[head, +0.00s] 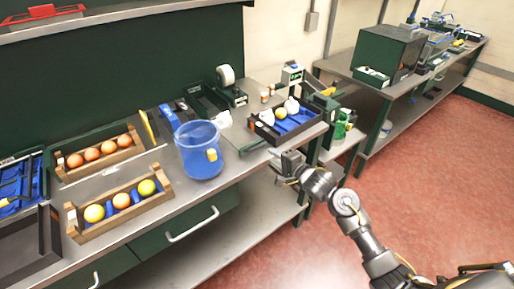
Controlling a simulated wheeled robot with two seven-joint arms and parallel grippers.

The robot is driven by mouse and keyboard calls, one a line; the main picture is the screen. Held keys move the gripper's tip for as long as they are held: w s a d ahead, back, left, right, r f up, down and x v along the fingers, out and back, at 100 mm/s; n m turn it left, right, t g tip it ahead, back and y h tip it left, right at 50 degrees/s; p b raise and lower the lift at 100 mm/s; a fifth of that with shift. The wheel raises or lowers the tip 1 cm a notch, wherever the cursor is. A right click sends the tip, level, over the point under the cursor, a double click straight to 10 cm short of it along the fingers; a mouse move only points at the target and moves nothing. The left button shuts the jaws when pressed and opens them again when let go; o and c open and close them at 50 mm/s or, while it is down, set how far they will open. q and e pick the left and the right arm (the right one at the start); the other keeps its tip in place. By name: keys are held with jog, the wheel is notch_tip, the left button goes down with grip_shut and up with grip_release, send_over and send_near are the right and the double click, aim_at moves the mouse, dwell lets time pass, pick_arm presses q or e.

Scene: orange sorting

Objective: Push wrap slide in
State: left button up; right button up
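A dark tray-like unit with a blue lining (290,127), which may be the wrap slide, sits at the right end of the bench. It holds a yellow-orange fruit (280,113) and white pieces (292,105). A dark green bar (261,144) lies at its front left. My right gripper (287,163) is just in front of and below the tray's front edge, at the bench's edge. Whether it touches the tray, and whether its fingers are apart, I cannot tell. My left gripper is not in view.
A blue bucket (200,160) stands left of the tray. Wooden crates with oranges (100,167) and mixed fruit (80,232) are farther left. A film roll (226,76) stands behind. The bench front has drawer handles (192,225). The red floor (430,170) is open at right.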

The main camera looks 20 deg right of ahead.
aim_at(257, 147)
jog(key=p+x, duration=0.1)
jog(key=x, duration=0.9)
jog(key=shift+w+a, duration=0.1)
